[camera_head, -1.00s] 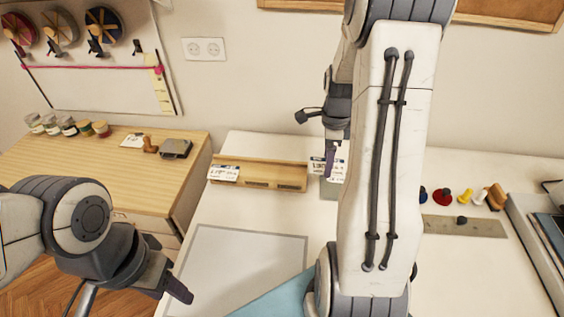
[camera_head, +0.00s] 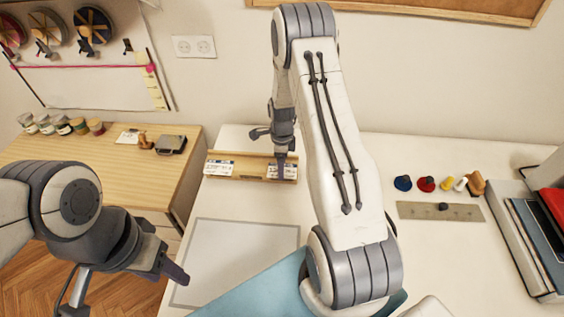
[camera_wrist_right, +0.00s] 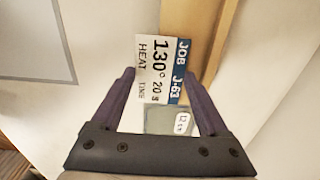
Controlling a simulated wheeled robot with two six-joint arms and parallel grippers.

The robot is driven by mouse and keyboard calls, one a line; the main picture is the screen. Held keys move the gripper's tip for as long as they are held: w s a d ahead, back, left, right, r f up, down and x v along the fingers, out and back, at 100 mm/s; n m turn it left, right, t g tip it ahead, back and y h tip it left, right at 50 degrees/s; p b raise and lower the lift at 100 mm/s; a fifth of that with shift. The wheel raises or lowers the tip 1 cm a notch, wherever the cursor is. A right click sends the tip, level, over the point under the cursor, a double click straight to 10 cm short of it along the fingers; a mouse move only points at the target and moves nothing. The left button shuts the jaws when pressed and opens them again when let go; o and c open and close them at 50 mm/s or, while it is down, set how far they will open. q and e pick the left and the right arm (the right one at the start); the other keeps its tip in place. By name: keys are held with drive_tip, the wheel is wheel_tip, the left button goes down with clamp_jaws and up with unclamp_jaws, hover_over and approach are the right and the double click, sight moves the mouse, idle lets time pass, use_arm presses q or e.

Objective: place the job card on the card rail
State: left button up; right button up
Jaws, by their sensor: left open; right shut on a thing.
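The job card (camera_wrist_right: 158,68), white with a blue JOB J-63 band, is between the fingers of my right gripper (camera_head: 282,168), which is shut on it. In the head view the card (camera_head: 289,172) appears at the right part of the wooden card rail (camera_head: 245,176). In the right wrist view the rail (camera_wrist_right: 185,18) lies just beyond the card. I cannot tell whether the card touches the rail. Another white card (camera_head: 219,168) stands at the rail's left end. My left gripper (camera_head: 172,270) is open and empty, low at the left.
A grey-bordered mat (camera_head: 240,255) and a blue cloth (camera_head: 255,293) lie in front. Several coloured knobs (camera_head: 427,184) and a metal strip (camera_head: 440,211) are at the right, near a folder rack (camera_head: 520,240). A wooden cabinet (camera_head: 100,175) stands left.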

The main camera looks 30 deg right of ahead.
drive_tip(key=shift+f, duration=0.25)
drive_tip(key=o, duration=1.2)
drive_tip(key=shift+c, duration=0.2)
drive_tip(key=shift+r, duration=0.35)
wheel_tip(320, 180, up, 10)
drive_tip(key=b, duration=0.4)
drive_tip(key=s+a+r+n, duration=0.2)
drive_tip(key=a+r+n, duration=0.4)
drive_tip(key=a, duration=0.4)
drive_tip(key=s+a+r+n, duration=0.3)
drive_tip(key=s+a+n, duration=0.4)
drive_tip(key=a+n, duration=0.35)
drive_tip(key=s+a+n, duration=0.4)
drive_tip(key=s+n, duration=0.4)
drive_tip(key=s+a+r+n+y, duration=0.1)
drive_tip(key=s+a+n, duration=0.2)
drive_tip(key=s+n, duration=0.5)
drive_tip(key=shift+s+a+r, duration=0.2)
drive_tip(key=shift+s+a, duration=0.15)
drive_tip(key=shift+s, duration=0.45)
